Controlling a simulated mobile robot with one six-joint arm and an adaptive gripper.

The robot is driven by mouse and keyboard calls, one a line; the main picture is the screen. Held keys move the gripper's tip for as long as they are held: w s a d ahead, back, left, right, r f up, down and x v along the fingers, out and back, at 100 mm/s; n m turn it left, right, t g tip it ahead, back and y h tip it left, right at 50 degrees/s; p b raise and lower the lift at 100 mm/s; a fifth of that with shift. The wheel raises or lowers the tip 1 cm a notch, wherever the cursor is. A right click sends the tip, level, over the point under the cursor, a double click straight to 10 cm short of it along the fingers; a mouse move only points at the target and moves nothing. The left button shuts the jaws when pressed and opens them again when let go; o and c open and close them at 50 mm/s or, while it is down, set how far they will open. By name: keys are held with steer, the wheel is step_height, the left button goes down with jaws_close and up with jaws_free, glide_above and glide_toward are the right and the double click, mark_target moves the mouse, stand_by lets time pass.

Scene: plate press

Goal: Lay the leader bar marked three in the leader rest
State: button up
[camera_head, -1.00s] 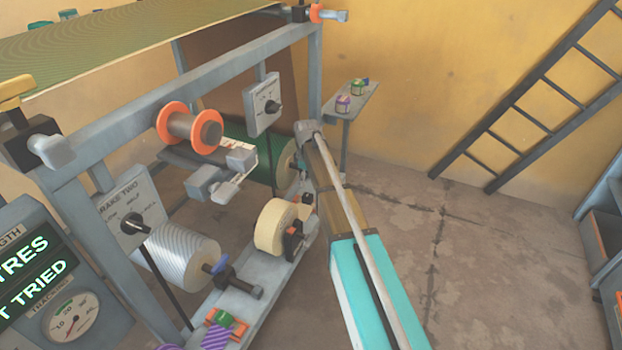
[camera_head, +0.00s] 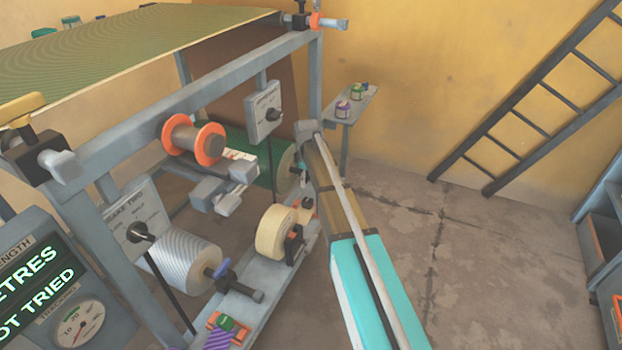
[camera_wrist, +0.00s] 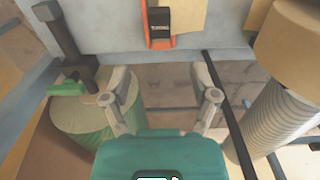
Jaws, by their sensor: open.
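My gripper (camera_wrist: 160,95) is open in the wrist view, with nothing between its two grey fingers. Bare floor shows below the gap. A green roll (camera_wrist: 90,115) is to its left and a ribbed grey roll (camera_wrist: 275,125) to its right. A grey rail with an orange holder (camera_wrist: 160,28) carrying a small dark labelled piece is ahead of the fingertips. In the head view the gripper is mostly hidden behind the end of my arm. I cannot make out a leader bar marked three, nor tell which part is the leader rest.
The press frame (camera_head: 200,90) fills the left, with a tan roll (camera_head: 272,232), a striped roll (camera_head: 185,265) and an orange-flanged spool (camera_head: 195,137). A small shelf (camera_head: 350,105) holds jars. A ladder (camera_head: 530,95) leans on the wall.

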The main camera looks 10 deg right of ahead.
steer(key=s+d+m, duration=0.1)
steer(key=s+m, duration=0.9)
steer(key=s, duration=1.9)
steer(key=shift+d+m, duration=0.15)
steer(key=shift+m, duration=0.25)
step_height(320, 180, up, 39)
steer(key=p, duration=3.8)
steer(key=shift+f, duration=0.2)
